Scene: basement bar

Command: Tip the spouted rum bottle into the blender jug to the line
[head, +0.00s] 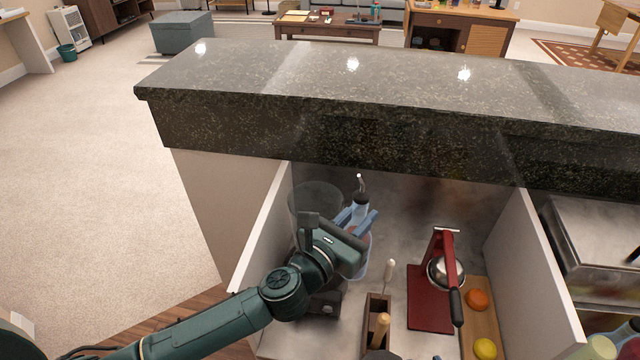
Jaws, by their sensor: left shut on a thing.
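The spouted bottle (360,203) stands roughly upright in the bar's recess, its thin metal spout (361,183) pointing up. My left gripper (357,219) is shut on it at the neck and shoulder. The bottle's lower body shows only partly behind my gripper. The clear blender jug (315,197) is just left of the bottle, partly hidden by my left wrist. A dark base (326,304) shows below my wrist. I cannot make out a line or any liquid in the jug. My right gripper is out of view.
A red hand press (431,297) stands to the right, beside a wooden board (482,318) with an orange (477,299) and a lemon (485,348). A wooden holder (378,306) with handled tools stands nearer. The recess has side walls, and a stone counter (330,85) rises behind.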

